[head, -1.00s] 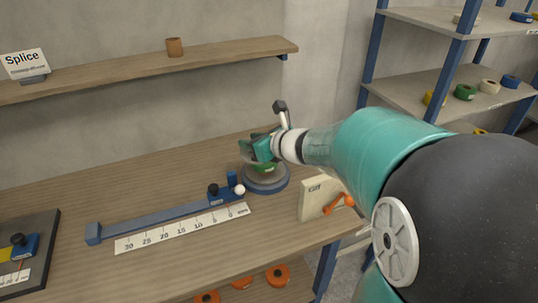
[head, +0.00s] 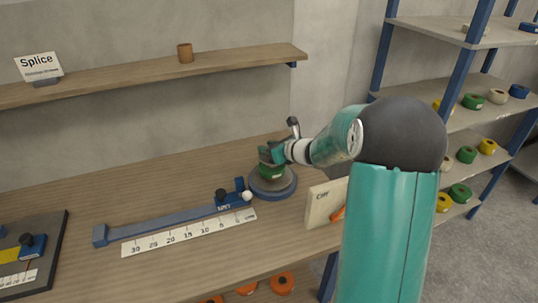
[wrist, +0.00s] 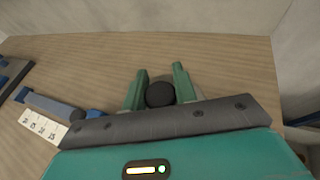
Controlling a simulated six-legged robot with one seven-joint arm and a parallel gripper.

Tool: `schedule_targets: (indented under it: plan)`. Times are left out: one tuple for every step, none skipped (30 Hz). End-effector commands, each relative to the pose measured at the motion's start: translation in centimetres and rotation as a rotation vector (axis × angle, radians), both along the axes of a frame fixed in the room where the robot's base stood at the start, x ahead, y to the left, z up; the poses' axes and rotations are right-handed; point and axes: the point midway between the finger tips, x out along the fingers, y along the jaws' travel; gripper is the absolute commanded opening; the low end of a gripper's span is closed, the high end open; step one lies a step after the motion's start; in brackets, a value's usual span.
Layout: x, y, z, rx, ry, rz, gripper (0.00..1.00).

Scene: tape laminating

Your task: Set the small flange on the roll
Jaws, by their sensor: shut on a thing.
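My gripper (head: 267,158) is over the round stand at the back right of the bench. In the wrist view its green fingers (wrist: 160,90) stand on both sides of a dark round knob, which I take to be the top of the small flange (wrist: 160,95). The gripper is shut on it.
A blue rail with a black knob (head: 221,195) and a white ruler (head: 190,233) lie left of the stand. A cream box (head: 323,203) stands right of it. A wall shelf (head: 130,75) runs behind. The bench's middle back is clear.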

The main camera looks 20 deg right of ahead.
Motion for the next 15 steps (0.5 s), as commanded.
schedule_targets:
  plan:
    - [0.0, 0.0, -1.0, 0.003, 0.004, 0.0, 0.01]
    - [0.0, 0.0, -1.5, 0.003, 0.004, 0.0, 0.01]
    - [0.0, 0.0, -2.1, 0.003, 0.004, -0.001, 0.01]
    - [0.0, 0.0, -2.4, 0.003, 0.004, -0.001, 0.01]
    - [0.0, 0.0, -2.7, 0.001, 0.003, 0.0, 0.01]
    - [0.0, 0.0, -2.9, 0.001, 0.002, -0.001, 0.01]
    - [0.0, 0.0, -3.0, 0.0, 0.001, 0.0, 0.01]
    - [0.0, 0.0, -3.0, 0.0, 0.0, 0.0, 0.01]
    - [0.0, 0.0, -3.0, 0.0, 0.0, -0.001, 0.01]
    - [0.0, 0.0, -3.0, 0.0, 0.0, -0.001, 0.01]
    - [0.0, 0.0, -2.9, 0.0, 0.0, 0.0, 0.01]
    - [0.0, 0.0, -2.9, 0.0, 0.0, 0.0, 0.01]
    - [0.0, 0.0, -2.9, 0.0, 0.0, 0.0, 0.01]
    - [0.0, 0.0, -3.0, 0.0, 0.0, 0.0, 0.01]
    - [-0.1, 0.0, -3.1, 0.0, 0.001, 0.0, 0.01]
